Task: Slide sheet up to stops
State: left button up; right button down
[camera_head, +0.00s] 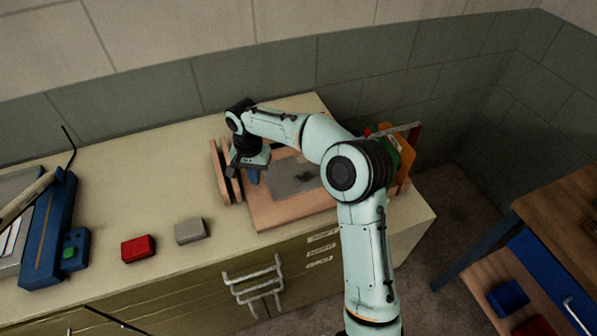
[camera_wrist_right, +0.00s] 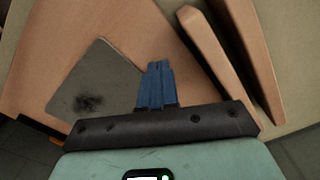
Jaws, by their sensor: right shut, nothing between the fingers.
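The grey sheet (camera_head: 292,180) lies flat on a wooden board (camera_head: 262,213) on the bench. It has a dark smudge and also shows in the right wrist view (camera_wrist_right: 112,72). Wooden and dark upright strips (camera_head: 221,172), possibly the stops, stand at the board's left side; they also show in the right wrist view (camera_wrist_right: 213,50). My right gripper (camera_head: 254,178) points down with its blue fingers (camera_wrist_right: 157,70) shut and empty. It is between the sheet and the strips, close to the sheet's edge; I cannot tell whether it touches. My left gripper is not in view.
A red block (camera_head: 138,249) and a grey block (camera_head: 189,231) sit on the bench left of the board. A blue tool (camera_head: 50,235) lies at the far left. Coloured items (camera_head: 405,150) stand behind my right arm. The bench behind the blocks is clear.

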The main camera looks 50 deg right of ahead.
aim_at(278, 178)
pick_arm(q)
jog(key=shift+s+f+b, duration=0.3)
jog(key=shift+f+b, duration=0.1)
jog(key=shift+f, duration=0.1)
pick_arm(e)
jog(key=shift+f, duration=0.9)
jog(key=shift+s+d, duration=0.15)
jog(key=shift+d, duration=0.1)
jog(key=shift+s+d, duration=0.5)
jog(key=shift+d, duration=0.4)
jog(key=shift+s+d, duration=0.45)
jog(key=shift+d, duration=0.4)
jog(key=shift+s+d, duration=0.5)
jog(key=shift+d, duration=0.4)
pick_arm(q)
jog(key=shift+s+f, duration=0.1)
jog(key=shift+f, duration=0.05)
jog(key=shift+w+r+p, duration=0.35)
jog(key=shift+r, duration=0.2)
pick_arm(e)
jog(key=shift+w+a+r, duration=0.3)
jog(key=shift+a, duration=0.2)
jog(key=shift+w+a+r, duration=0.25)
jog(key=shift+a+r, duration=0.05)
jog(key=shift+a, duration=0.15)
